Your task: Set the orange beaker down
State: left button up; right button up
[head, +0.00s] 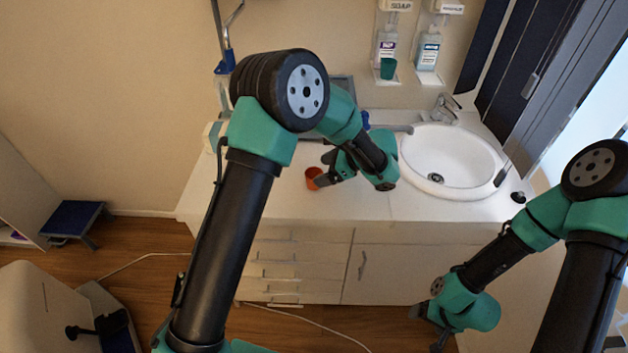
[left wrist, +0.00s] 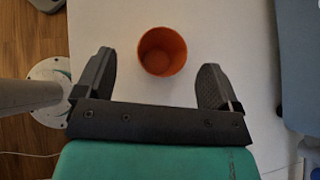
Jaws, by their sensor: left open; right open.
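The orange beaker (head: 312,177) stands upright on the white countertop, near its front edge. In the left wrist view the beaker (left wrist: 162,52) is seen from above, its round mouth open and its inside looking empty. My left gripper (head: 323,170) is open beside the beaker, with one finger overlapping it in the head view. In the left wrist view the fingers of my left gripper (left wrist: 156,70) sit to either side of the beaker, with a gap at each side. My right gripper (head: 432,327) hangs low in front of the cabinet, away from the beaker.
A white sink (head: 450,160) with a faucet (head: 447,108) lies to the right on the counter (head: 360,205). A blue step stool (head: 73,218) stands on the floor at left.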

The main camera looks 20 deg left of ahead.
aim_at(306, 174)
pick_arm(q)
jog(key=x, duration=0.4)
jog(key=shift+w+a+f, duration=0.1)
jog(key=shift+w+f, duration=0.05)
jog(key=c, duration=1)
jog(key=shift+r, duration=0.5)
notch_tip(306, 174, up, 3)
jog(key=shift+f, duration=0.1)
jog(key=s+d, duration=0.1)
jog(key=s, duration=0.4)
jog(key=s+d+r, duration=0.1)
jog(key=s+d, duration=0.1)
jog(key=s, duration=0.3)
jog(key=s+d, duration=0.1)
jog(key=s, duration=0.4)
jog(key=shift+s+d+r, duration=0.15)
jog(key=shift+s+d, duration=0.05)
jog(key=shift+d, duration=0.05)
